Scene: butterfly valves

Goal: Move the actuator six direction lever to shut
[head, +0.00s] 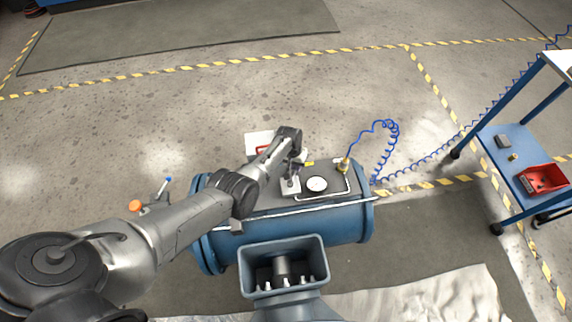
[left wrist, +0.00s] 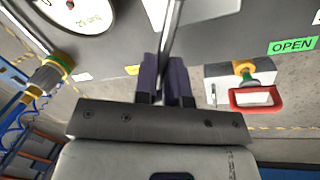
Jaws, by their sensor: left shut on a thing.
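The blue cylindrical actuator (head: 340,226) lies across the middle of the head view, with a grey panel on top. My left gripper (head: 295,172) is over this panel, just left of the round white gauge (head: 317,184). In the left wrist view its dark fingers (left wrist: 165,78) are shut on a shiny metal direction lever (left wrist: 177,28), which runs up between them. The lever's base is at the top edge and partly cut off. A green OPEN label (left wrist: 292,45) is on the panel to the right. No shut label is readable. My right gripper is not in view.
A red-handled valve (left wrist: 256,97) with a yellow and green stem is right of the fingers. A brass fitting (left wrist: 47,76) with a coiled blue hose (head: 385,140) is on the gauge side. A blue cart (head: 500,150) with a red bin (head: 543,179) stands far right.

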